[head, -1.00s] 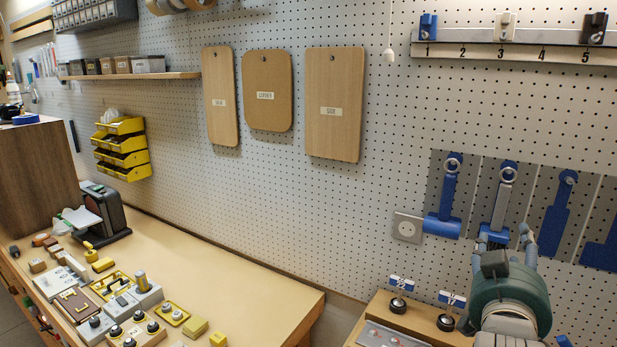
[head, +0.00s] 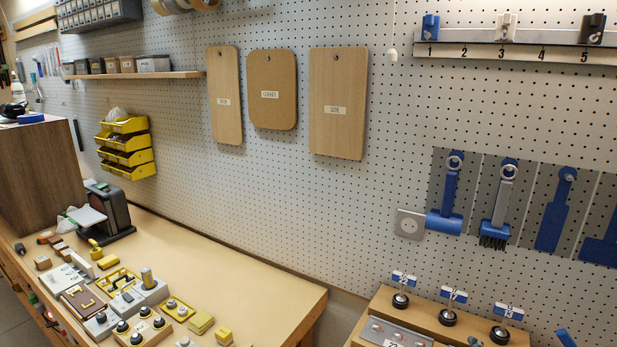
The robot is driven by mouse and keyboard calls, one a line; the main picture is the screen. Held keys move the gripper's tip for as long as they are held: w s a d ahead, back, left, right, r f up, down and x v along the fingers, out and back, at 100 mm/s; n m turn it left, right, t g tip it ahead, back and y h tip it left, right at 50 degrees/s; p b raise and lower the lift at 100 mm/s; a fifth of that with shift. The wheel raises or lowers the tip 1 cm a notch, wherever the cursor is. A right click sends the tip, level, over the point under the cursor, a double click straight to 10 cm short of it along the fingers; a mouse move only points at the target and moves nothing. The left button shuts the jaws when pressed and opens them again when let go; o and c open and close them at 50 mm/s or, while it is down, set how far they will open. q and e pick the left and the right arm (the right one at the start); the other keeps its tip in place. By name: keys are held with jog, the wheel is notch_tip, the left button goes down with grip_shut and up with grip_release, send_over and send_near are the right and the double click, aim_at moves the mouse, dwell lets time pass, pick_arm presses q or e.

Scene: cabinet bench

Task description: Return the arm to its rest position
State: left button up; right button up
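Neither of my grippers nor my arms shows in the head view. A brush (head: 496,207) with a blue head, dark bristles and a grey handle hangs by its ring on the pegboard at the right, in front of a grey panel. A blue roller-shaped tool (head: 445,200) hangs just left of it. To the right is a blue tool silhouette (head: 553,215) on its own grey panel, and part of another blue shape (head: 601,242) is cut off at the frame edge.
A wooden stand (head: 425,318) with several black knobs and blue-and-white tags stands at the lower right. A workbench (head: 262,290) holds many small parts at left; its right part is clear. Yellow bins (head: 126,148) and wooden boards (head: 338,105) hang on the pegboard.

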jog(key=s+a+f+n+g+y, duration=0.2)
jog(key=s+a+f+g, duration=0.2)
jog(key=s+f, duration=0.65)
jog(key=s+a+f+n+g+y, duration=0.2)
jog(key=s+a+f+g, duration=0.2)
jog(key=s+f, duration=0.65)
jog(key=s+f+g+b, duration=0.1)
jog(key=s+f, duration=0.1)
jog(key=f, duration=1.2)
jog(key=s+f+b, duration=0.1)
jog(key=s+f, duration=0.2)
jog(key=f, duration=1.1)
pick_arm(q)
notch_tip(320, 180, down, 4)
jog(key=shift+a+b, duration=0.1)
jog(key=shift+b, duration=0.9)
pick_arm(e)
jog(key=s+d+f+g, duration=0.1)
jog(key=s+d+f, duration=0.1)
jog(key=s+f, duration=1.4)
jog(key=shift+s+d+f, duration=0.2)
jog(key=shift+s+f, duration=0.05)
jog(key=shift+f, duration=0.4)
pick_arm(q)
jog(key=shift+c, duration=0.3)
pick_arm(e)
jog(key=shift+c, duration=0.2)
